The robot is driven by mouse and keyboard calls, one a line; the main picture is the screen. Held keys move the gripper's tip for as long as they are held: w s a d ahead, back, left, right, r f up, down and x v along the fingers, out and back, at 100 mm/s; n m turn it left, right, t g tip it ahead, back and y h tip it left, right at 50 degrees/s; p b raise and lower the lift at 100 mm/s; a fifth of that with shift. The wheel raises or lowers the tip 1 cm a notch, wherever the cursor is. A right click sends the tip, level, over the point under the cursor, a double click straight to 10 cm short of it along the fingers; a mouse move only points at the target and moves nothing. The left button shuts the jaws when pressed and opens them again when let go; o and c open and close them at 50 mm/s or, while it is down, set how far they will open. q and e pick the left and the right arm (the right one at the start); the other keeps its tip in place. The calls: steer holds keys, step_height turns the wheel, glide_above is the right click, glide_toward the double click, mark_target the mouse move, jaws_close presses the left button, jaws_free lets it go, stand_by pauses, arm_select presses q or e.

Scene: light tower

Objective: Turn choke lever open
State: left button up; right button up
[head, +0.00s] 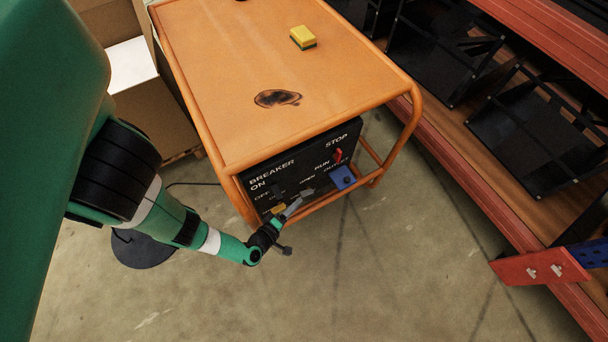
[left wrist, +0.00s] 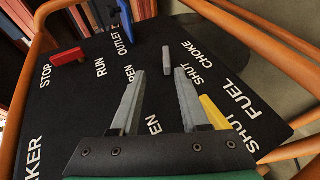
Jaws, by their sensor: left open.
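The generator's black control panel (head: 290,165) faces my left gripper (head: 297,203). The left wrist view shows the grey choke lever (left wrist: 166,59) standing out from the panel, near the CHOKE lettering. My left gripper (left wrist: 158,74) is open, with its two grey fingers apart. The lever lies just beyond the fingertips, roughly in line with the gap between them. I cannot tell whether either finger touches it. The yellow fuel lever (left wrist: 213,112) is beside the right-hand finger and partly hidden by it. My right gripper is in neither view.
The panel also has a red STOP/RUN switch (left wrist: 68,57) and a blue outlet (left wrist: 103,11). The orange frame tubes (left wrist: 285,150) run around the panel. A yellow sponge (head: 303,37) lies on the generator's top (head: 230,60). Red shelving (head: 480,190) stands right; the floor in front is mostly clear.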

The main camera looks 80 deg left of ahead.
mark_target(303, 194)
arm_select(q)
steer(key=b+x, duration=0.1)
steer(key=x, duration=0.1)
steer(key=b+x, duration=0.1)
steer(key=x, duration=0.1)
steer(key=s+f+b+x, duration=0.1)
steer(key=b+x, duration=0.1)
steer(key=x, duration=0.1)
steer(key=shift+a, duration=0.2)
steer(key=shift+w+a, duration=0.2)
steer(key=shift+a, duration=0.05)
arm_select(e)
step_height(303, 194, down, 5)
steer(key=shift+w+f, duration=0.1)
arm_select(q)
jaws_close()
